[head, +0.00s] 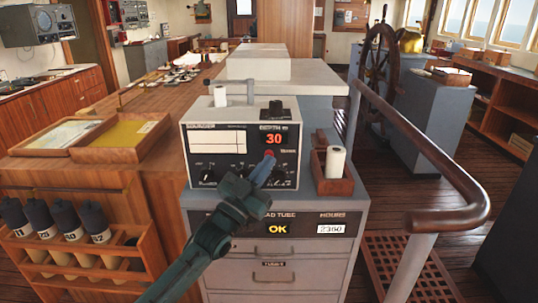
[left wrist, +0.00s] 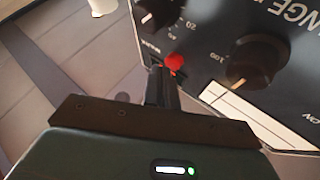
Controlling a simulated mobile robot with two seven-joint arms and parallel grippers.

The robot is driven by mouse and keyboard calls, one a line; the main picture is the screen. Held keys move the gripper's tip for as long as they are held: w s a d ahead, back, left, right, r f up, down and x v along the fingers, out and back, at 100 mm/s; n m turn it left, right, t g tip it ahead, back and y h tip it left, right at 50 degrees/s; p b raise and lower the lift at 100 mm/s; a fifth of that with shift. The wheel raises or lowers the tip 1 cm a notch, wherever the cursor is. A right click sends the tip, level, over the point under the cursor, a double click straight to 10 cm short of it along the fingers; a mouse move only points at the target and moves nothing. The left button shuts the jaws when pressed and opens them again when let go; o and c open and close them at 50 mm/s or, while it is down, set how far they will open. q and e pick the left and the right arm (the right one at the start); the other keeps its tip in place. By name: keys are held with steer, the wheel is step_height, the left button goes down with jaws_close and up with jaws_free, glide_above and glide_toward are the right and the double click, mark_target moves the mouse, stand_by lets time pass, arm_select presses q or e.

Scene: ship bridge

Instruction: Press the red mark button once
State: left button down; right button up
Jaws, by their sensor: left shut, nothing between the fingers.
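The red mark button (left wrist: 175,62) is a small round red knob on the front panel of a grey echo sounder (head: 195,150). In the wrist view it lies beside black dials, just past my fingertips. In the head view a bit of the red button (head: 269,153) shows at the tip of my left gripper (head: 265,167). My left gripper is shut with nothing in it, its fingers (left wrist: 160,80) pointing at the panel close to the button. I cannot tell whether they touch it. My right gripper is not in view.
The sounder stands on a grey cabinet (head: 276,258) with drawers and a lit "OK" panel. A wooden holder (head: 334,185) with a white roll stands right of it. A wooden handrail (head: 430,150) curves at the right. Wooden trays (head: 120,138) lie on the left counter.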

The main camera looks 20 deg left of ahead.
arm_select(q)
steer(key=shift+s+d, duration=0.15)
steer(key=shift+s, duration=0.35)
steer(key=s+p, duration=0.1)
steer(key=s, duration=0.1)
steer(key=s+d+p, duration=0.1)
steer(key=s+p, duration=0.1)
steer(key=s, duration=0.1)
steer(key=shift+d, duration=0.2)
steer(key=shift+w, duration=0.1)
stand_by(0.4)
